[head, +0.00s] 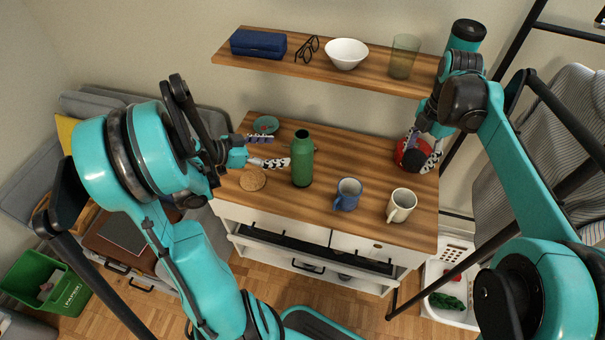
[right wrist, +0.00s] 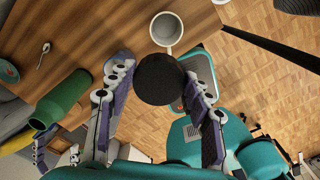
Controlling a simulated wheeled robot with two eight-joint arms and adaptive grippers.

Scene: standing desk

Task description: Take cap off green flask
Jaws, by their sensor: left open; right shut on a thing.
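The green flask (head: 302,165) stands upright on the wooden desk top, with a dark opening at its top. It also shows in the right wrist view (right wrist: 64,98). My left gripper (head: 280,151) is open just left of the flask, with its fingers apart and nothing between them. My right gripper (head: 424,146) is well to the right of the flask, over the right end of the desk. It is shut on a round black cap (right wrist: 159,79), which shows between its fingers in the right wrist view, apart from the flask.
A blue mug (head: 346,195) and a cream mug (head: 401,206) stand right of the flask. A cork coaster (head: 252,180) and a small teal dish (head: 265,125) lie on the left. A red object (head: 402,152) is behind my right gripper. A wooden shelf (head: 318,70) overhangs the back.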

